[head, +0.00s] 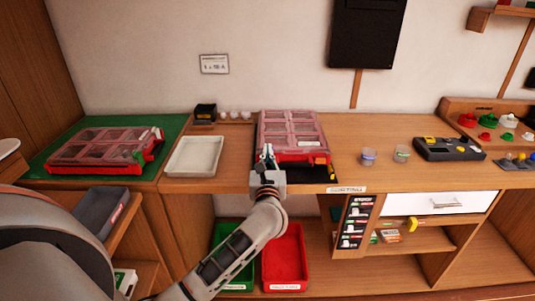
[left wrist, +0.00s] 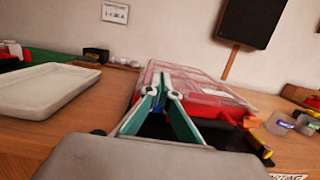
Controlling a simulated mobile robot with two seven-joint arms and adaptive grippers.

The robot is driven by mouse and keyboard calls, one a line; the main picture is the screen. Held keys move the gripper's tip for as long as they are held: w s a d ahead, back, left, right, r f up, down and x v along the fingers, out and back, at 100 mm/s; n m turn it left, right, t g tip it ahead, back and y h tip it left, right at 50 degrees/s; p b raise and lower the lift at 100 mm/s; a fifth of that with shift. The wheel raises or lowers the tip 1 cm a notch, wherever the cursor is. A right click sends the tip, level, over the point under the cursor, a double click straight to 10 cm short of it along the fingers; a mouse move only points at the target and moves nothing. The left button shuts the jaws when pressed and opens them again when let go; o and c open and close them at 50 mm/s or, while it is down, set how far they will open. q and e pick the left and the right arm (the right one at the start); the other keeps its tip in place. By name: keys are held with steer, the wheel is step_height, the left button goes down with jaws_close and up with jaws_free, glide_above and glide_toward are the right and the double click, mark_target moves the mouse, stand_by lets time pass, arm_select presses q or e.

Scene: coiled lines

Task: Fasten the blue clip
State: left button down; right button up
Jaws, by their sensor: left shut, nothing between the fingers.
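A red case with a clear, divided lid (head: 291,124) stands on the bench in front of me, and the lid looks down. In the left wrist view the case (left wrist: 205,88) is behind my fingers. A small blue patch (left wrist: 157,105) shows between the fingers at the case's front and looks like the blue clip; its position is mostly hidden. My left gripper (head: 267,150) is shut and empty at the case's front left edge. Its fingertips (left wrist: 161,82) meet in front of the case; touching cannot be told. My right gripper is not in view.
A white tray (head: 194,156) lies left of the case. A second red case (head: 105,146) lies on a green mat (head: 55,164). Small cups (head: 368,157) and a dark device (head: 449,149) stand to the right. Red and green bins (head: 284,255) sit below.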

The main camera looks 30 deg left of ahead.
arm_select(q)
steer(key=v, duration=1.2)
steer(key=shift+f, duration=0.1)
